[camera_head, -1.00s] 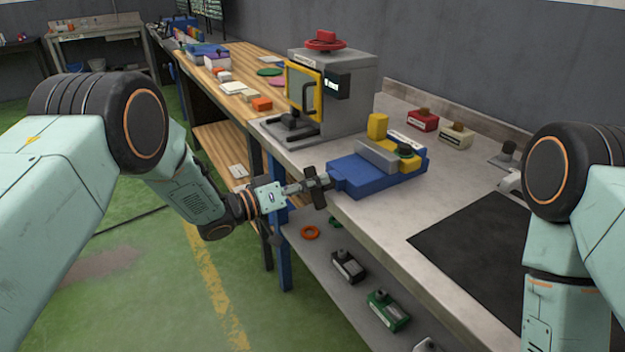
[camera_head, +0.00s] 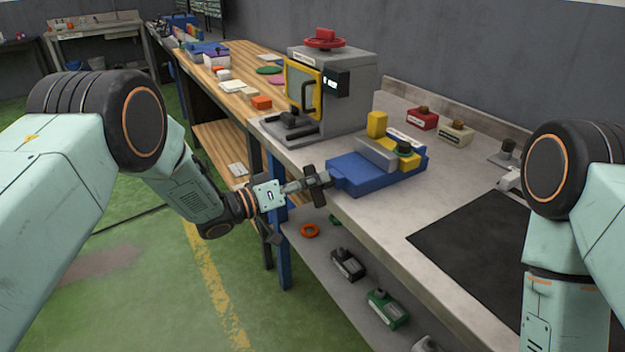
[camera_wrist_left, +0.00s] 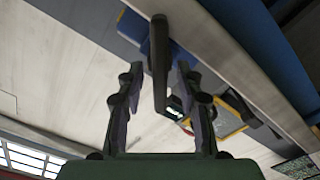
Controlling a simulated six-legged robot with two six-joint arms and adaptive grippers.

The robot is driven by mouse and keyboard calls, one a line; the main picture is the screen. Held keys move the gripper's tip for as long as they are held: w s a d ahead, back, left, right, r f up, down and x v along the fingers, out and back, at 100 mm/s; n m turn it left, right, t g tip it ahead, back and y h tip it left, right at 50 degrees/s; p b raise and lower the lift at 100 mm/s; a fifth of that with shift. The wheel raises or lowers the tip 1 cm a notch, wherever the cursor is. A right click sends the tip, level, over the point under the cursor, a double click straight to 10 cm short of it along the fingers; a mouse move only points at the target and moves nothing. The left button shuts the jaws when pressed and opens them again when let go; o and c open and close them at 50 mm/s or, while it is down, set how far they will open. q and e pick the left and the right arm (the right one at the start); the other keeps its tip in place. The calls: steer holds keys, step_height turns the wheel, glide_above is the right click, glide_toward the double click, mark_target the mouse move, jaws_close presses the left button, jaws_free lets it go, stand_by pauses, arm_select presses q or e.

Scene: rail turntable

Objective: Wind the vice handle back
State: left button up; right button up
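The blue vice (camera_head: 365,180) sits at the near edge of the bench, with a grey jaw and a yellow block beside it. Its dark handle (camera_head: 316,186) sticks out over the bench edge on the left. My left gripper (camera_head: 304,187) is at the handle. In the left wrist view the dark handle bar (camera_wrist_left: 159,65) stands between the two fingers of my left gripper (camera_wrist_left: 158,72), with a visible gap on each side, so the gripper looks open around it. My right arm shows at the right, but its gripper is out of view.
A grey machine (camera_head: 350,95) with a yellow-framed door and red handwheel stands behind the vice. Red (camera_head: 422,118) and cream (camera_head: 455,135) blocks lie at the back. A black mat (camera_head: 480,245) covers the right of the bench. A lower shelf holds several small parts.

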arm_select(q)
steer(key=v, duration=1.1)
steer(key=shift+s+a, duration=0.15)
steer(key=shift+a, duration=0.1)
